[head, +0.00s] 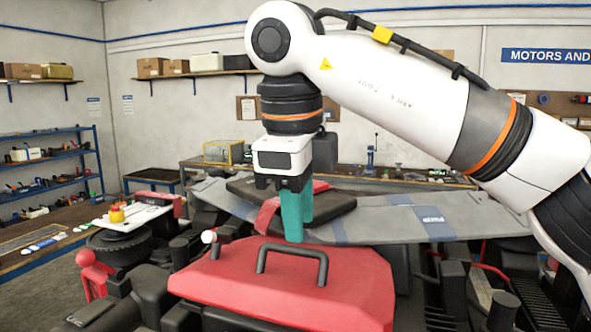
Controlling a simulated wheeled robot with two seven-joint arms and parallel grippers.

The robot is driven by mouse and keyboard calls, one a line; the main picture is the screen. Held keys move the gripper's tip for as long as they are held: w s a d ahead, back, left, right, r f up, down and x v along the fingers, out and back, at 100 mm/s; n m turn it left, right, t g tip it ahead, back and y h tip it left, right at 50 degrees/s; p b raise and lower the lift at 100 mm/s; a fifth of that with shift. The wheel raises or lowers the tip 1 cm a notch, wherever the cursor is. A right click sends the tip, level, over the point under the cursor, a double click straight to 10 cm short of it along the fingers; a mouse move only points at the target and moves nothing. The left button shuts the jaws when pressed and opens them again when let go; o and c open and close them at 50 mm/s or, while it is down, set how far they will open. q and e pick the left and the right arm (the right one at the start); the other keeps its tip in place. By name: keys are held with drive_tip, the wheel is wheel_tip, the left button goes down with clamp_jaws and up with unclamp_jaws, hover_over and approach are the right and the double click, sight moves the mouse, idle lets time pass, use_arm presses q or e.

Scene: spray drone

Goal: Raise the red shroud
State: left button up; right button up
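The red shroud (340,285) lies over the drone's body at the bottom centre, with a black bar handle (290,250) standing up from its top. My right gripper (299,232) comes in from the right and points down with teal fingers. The fingertips are just above and behind the handle in the picture, and hide part of the area behind it. One fingertip shows lower than the other, so the fingers look parted front to back, with nothing seen between them. Contact with the handle cannot be made out. My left gripper is not in view.
The drone's grey arm panels (400,220) spread behind the shroud. A white plate with a yellow and red button (117,213) is at the left. A workbench (390,177) runs along the back, and shelves (55,165) stand at the far left.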

wheel_tip(320, 180, up, 9)
drive_tip(key=s+p, duration=0.1)
drive_tip(key=s, duration=0.1)
drive_tip(key=shift+a, duration=0.35)
